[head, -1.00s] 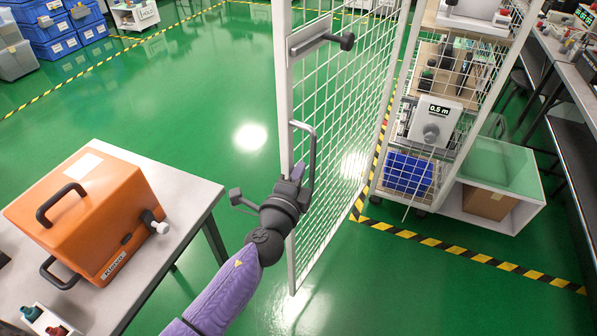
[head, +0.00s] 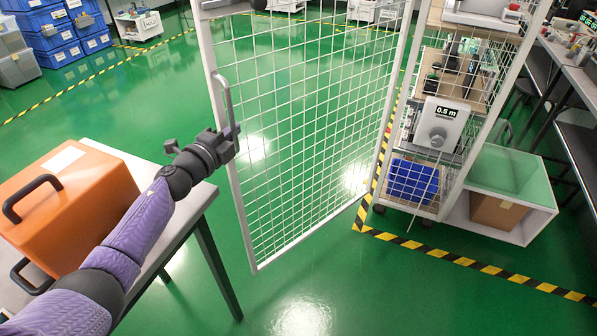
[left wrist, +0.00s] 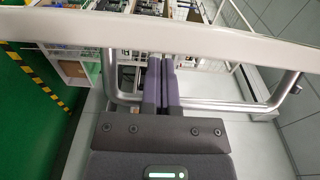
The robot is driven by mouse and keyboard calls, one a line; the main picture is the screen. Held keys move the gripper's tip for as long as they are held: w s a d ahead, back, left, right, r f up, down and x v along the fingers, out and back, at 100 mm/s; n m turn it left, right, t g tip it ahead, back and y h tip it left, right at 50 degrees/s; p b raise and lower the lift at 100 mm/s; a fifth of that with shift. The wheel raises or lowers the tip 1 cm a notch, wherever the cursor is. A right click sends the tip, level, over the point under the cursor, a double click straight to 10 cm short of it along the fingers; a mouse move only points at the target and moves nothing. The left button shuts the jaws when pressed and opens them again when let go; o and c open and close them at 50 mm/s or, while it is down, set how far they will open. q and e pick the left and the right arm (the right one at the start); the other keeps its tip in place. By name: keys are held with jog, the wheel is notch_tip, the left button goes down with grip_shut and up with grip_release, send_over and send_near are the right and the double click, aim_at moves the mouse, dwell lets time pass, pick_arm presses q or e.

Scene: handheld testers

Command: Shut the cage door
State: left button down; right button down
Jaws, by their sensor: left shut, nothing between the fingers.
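The cage door (head: 241,205), a white frame with wire mesh, stands open to the left of the cage shelving (head: 446,175). Its grey handle (head: 224,92) is on the free edge at the left. My left gripper (head: 229,146) is at the lower part of this handle, its fingers shut with nothing between them. In the left wrist view the shut fingers (left wrist: 161,82) cross the handle bar (left wrist: 225,107) and reach towards the white door frame (left wrist: 150,32). Contact with the bar or frame cannot be told. My right gripper is out of view.
A table (head: 205,193) with an orange case (head: 85,205) stands at left, near my left arm. Yellow-black floor tape (head: 465,262) runs around the cage. A workbench (head: 568,75) is at far right. Green floor is open behind the door and in front of it.

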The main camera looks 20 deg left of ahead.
pick_arm(q)
jog(key=shift+s, duration=0.1)
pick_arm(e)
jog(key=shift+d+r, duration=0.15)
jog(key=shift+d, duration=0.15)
